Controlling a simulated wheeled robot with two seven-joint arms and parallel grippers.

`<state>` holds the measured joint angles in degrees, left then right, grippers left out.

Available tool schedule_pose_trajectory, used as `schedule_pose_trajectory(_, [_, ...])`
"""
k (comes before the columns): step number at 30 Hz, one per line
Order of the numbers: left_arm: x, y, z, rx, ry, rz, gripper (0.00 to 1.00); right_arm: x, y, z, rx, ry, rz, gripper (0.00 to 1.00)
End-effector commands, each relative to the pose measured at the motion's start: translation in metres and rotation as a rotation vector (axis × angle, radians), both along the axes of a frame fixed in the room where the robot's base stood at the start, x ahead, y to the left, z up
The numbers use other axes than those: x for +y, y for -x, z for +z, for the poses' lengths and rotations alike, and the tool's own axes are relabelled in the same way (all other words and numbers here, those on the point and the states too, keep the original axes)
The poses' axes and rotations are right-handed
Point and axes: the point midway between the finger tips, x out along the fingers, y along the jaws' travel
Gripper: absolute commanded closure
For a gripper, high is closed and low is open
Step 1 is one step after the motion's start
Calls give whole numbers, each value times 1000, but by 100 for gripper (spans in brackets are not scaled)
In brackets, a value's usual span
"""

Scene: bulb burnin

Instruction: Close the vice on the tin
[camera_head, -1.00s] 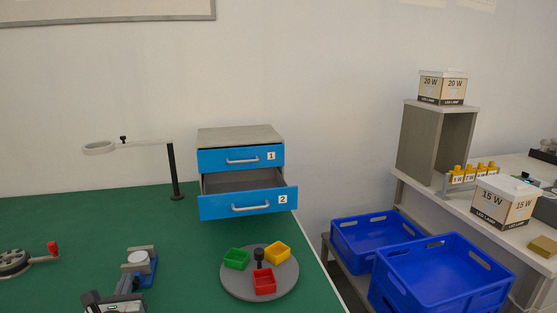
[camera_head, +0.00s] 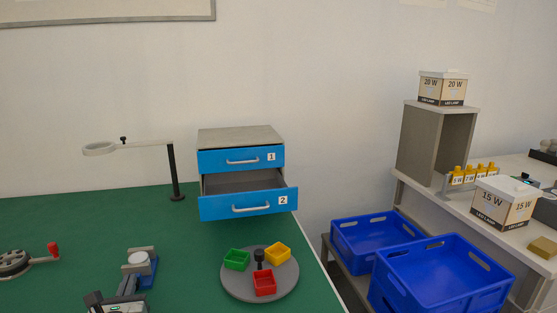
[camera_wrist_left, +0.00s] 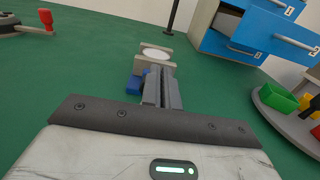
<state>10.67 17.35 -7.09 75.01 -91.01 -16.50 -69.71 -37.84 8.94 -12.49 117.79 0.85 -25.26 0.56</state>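The vice (camera_head: 151,272) stands on the green bench at the lower left, with pale grey jaws and a blue body. The white-topped tin (camera_head: 138,257) sits between its jaws; it also shows in the left wrist view (camera_wrist_left: 157,54). My left gripper (camera_head: 128,284) is on the near side of the vice. In the left wrist view its fingers (camera_wrist_left: 162,82) lie together, shut, with tips at or close to the near jaw. I cannot tell whether they touch it, and they hide part of the vice. My right gripper is not in view.
A round grey tray (camera_head: 233,287) with green, yellow and red bins stands right of the vice. A drawer unit (camera_head: 240,138) with its lower drawer open is behind. A magnifier lamp (camera_head: 172,170) stands at the back. A red-handled crank (camera_head: 53,249) is at the left.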

Motion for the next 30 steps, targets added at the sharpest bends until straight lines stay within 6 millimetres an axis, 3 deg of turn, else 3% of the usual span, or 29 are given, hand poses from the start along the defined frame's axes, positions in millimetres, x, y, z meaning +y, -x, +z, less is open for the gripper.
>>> schedule_pose_trajectory(5, [-4,6,-3,13,2,-6,100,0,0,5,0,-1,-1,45])
schedule_pose_trajectory(18, [-13,53,3,3,-2,-1,100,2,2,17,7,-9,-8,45])
schedule_pose_trajectory(30, [-14,59,3,-1,-2,1,100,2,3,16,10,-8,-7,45])
